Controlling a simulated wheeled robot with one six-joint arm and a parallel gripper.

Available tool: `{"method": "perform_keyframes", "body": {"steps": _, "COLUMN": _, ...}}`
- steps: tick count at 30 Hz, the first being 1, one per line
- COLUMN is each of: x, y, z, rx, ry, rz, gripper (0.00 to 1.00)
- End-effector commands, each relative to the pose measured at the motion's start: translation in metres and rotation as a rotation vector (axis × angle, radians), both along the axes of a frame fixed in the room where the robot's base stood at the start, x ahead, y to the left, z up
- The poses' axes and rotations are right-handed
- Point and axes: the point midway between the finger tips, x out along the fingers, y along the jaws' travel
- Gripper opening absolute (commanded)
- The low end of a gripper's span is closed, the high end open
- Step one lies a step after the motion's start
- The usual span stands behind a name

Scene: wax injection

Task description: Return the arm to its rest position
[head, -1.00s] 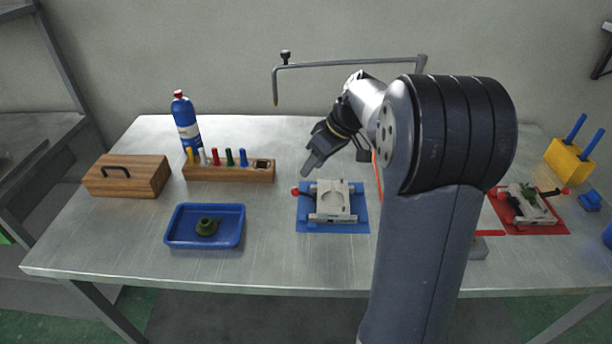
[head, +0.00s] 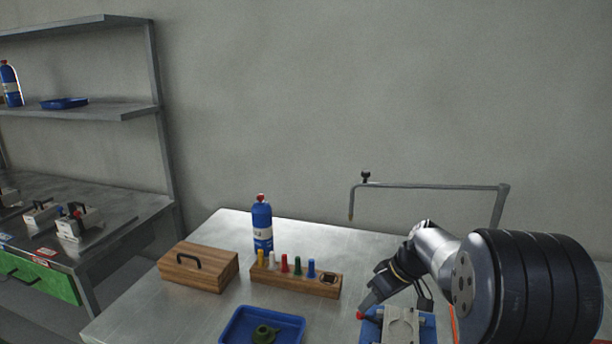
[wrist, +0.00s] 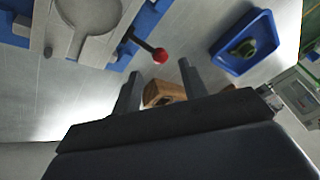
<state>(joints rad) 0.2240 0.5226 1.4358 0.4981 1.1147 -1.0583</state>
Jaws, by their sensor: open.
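My arm is at the lower right of the head view, bent over the table. My gripper (head: 372,300) is above the table just left of the grey clamp fixture (head: 405,325) with a red-knobbed lever. In the wrist view my gripper (wrist: 158,85) shows two dark fingers spread apart with nothing between them. The clamp fixture (wrist: 88,50), with its round recess, is at the upper left there, and the red knob (wrist: 159,55) is close to the fingers in the picture. My gripper touches none of these as far as I can see.
A blue tray (head: 232,327) with a green ring-like piece (head: 264,334) lies left of the fixture. A wooden rack (head: 325,287) with coloured pegs, a wooden box (head: 198,268) and a blue bottle (head: 262,226) stand behind. A bent metal bar (head: 430,186) spans the back right.

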Motion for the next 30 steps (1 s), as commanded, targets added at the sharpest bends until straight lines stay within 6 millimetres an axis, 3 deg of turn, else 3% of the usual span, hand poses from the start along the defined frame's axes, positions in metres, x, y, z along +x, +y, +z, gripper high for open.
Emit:
{"method": "perform_keyframes", "body": {"steps": 7, "x": 0.008, "y": 0.018, "z": -0.040, "rx": 0.001, "ry": 0.003, "rz": 0.002, "gripper": 0.41}}
{"method": "perform_keyframes", "body": {"steps": 30, "x": 0.009, "y": 0.018, "z": -0.043, "rx": -0.034, "ry": 0.010, "rz": -0.001, "gripper": 0.41}}
